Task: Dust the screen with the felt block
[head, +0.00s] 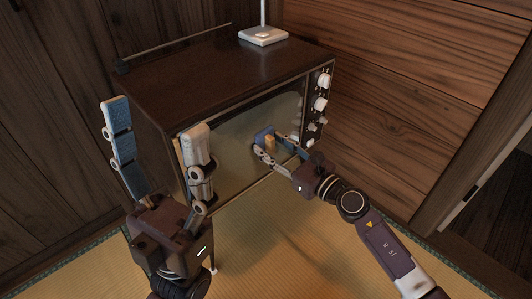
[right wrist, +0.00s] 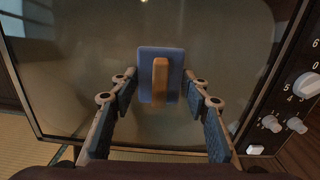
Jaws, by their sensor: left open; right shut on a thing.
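The screen (head: 235,165) is the dull, dark glass front of an old television. It fills most of the right wrist view (right wrist: 80,85). The felt block (head: 262,135) is blue with an orange-brown wooden grip; it also shows in the right wrist view (right wrist: 146,62). My right gripper (head: 271,152) is shut on the felt block and holds it in front of the screen's right part, felt side to the glass. I cannot tell whether the felt touches the glass. My left gripper (head: 153,120) is open and empty, fingers up, by the television's front left corner.
The dark television cabinet (head: 210,72) stands on the tatami (head: 290,235) near wooden walls. White knobs (head: 320,103) line its right front. A white antenna base (head: 263,36) stands on top. Open floor lies in front.

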